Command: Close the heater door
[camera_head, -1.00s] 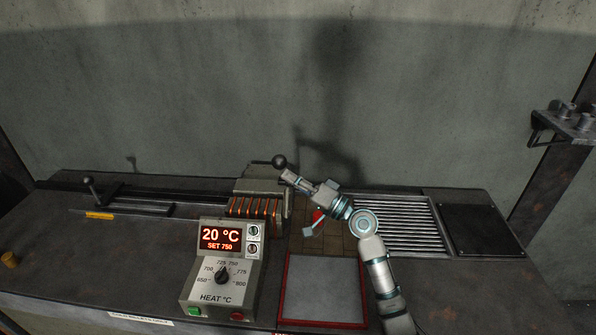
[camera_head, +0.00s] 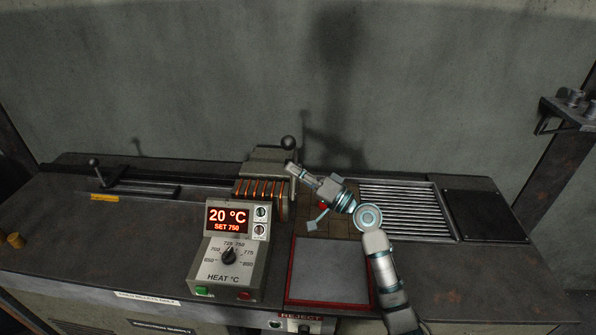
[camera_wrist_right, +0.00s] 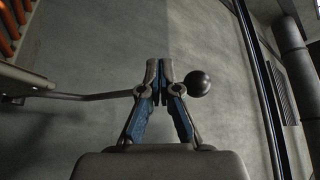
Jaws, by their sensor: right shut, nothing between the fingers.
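The heater (camera_head: 268,156) is a grey housing with orange coils (camera_head: 260,188) at the back middle of the bench. A lever with a black ball knob (camera_head: 288,143) stands at its right end. I cannot make out how far the door is open. My right gripper (camera_head: 290,168) is shut and empty, just below the knob in the head view. In the right wrist view the shut fingertips (camera_wrist_right: 160,72) are beside the black knob (camera_wrist_right: 199,84), and its rod passes behind the fingers. I cannot tell whether they touch. My left gripper is out of view.
A heat control box (camera_head: 232,250) reading 20 °C stands in front of the heater. A red-framed plate (camera_head: 330,270) lies to its right. A ribbed grate (camera_head: 405,210) and a dark plate (camera_head: 487,215) are at the right. A small lever (camera_head: 95,170) stands at the left.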

